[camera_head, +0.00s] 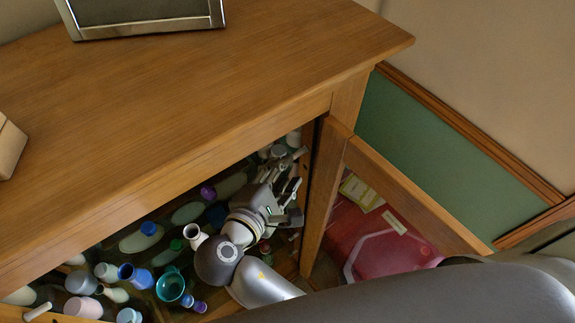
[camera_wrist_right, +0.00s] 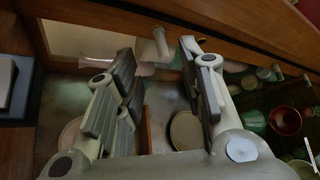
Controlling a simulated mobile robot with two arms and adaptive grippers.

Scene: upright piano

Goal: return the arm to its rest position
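My right gripper (camera_head: 290,186) is at the right end of the open cabinet (camera_head: 180,173), near the door post, with bottles and jars around and behind it. In the right wrist view the right gripper (camera_wrist_right: 160,66) has its two fingers spread wide apart. Nothing is clasped between them. A pale knob-like piece (camera_wrist_right: 156,47) on a wooden edge shows beyond the gap; whether a finger touches it I cannot tell. My right arm reaches down from the gripper toward the bottom of the head view. My left gripper is not in view.
The cabinet holds several bottles and cups, including a teal cup (camera_head: 171,286) and a white bottle (camera_head: 194,236). An open wooden door (camera_head: 415,195) stands just right of my gripper. A red package (camera_head: 385,250) lies behind it. A framed panel (camera_head: 145,12) stands on top.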

